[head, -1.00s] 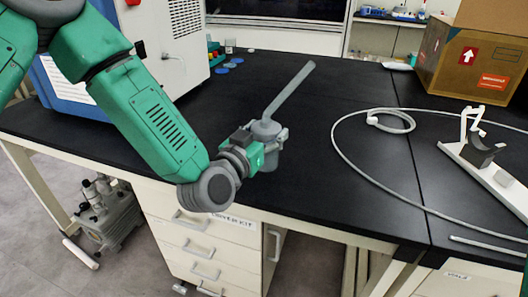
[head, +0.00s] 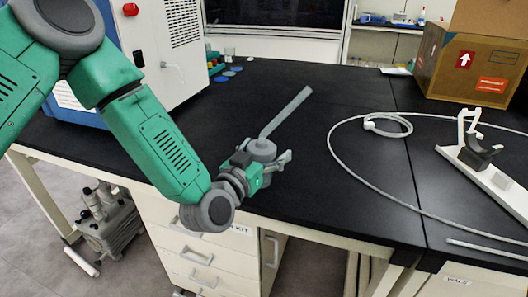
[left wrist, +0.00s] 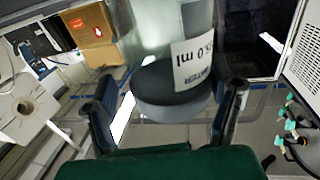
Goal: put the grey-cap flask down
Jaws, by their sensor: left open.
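The grey-cap flask stands on the black bench near its front edge. In the head view its grey cap (head: 262,149) shows, with a long grey tube slanting up to the right; my gripper hides most of the body. My left gripper (head: 277,166) is open at the flask, its fingers spread. In the left wrist view the grey cap (left wrist: 172,92) and clear glass with a white "5.0 ml" label lie between the two spread fingers of my left gripper (left wrist: 166,112). My right gripper is not in view.
A looped white hose (head: 340,160) and a white stand with a dark holder (head: 478,153) lie to the right. A cardboard box (head: 470,70) is at the back right. Blue discs (head: 228,73) lie beside the white machine (head: 165,50).

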